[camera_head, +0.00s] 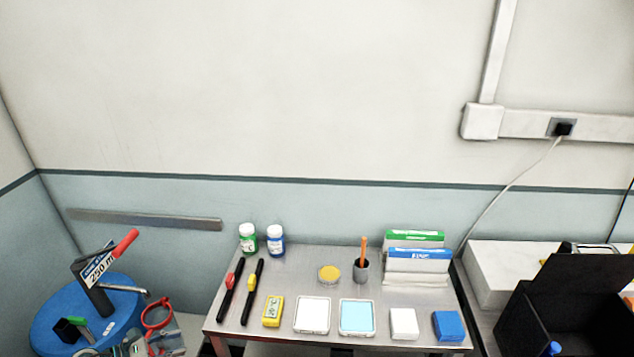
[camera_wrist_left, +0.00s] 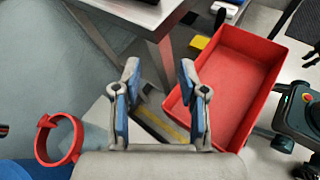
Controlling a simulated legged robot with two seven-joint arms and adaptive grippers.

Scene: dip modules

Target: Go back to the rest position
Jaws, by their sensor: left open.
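My left gripper (camera_wrist_left: 159,88) shows in the left wrist view with its two blue-padded fingers spread apart and nothing between them. It is over the floor, beside a red bin (camera_wrist_left: 238,82) on its right and below the corner of a metal table (camera_wrist_left: 135,8). A red ring (camera_wrist_left: 58,140) is to its left. In the head view, the lower left corner is cluttered and I cannot clearly make out the gripper there. My right gripper is in neither view.
The metal table (camera_head: 302,268) holds two marker-like tools, two bottles, a yellow dish (camera_head: 329,274), a pen cup (camera_head: 361,271), boxes (camera_head: 418,253) and small pads. A blue round stool (camera_head: 52,318) stands left. A black box (camera_head: 570,310) is at right.

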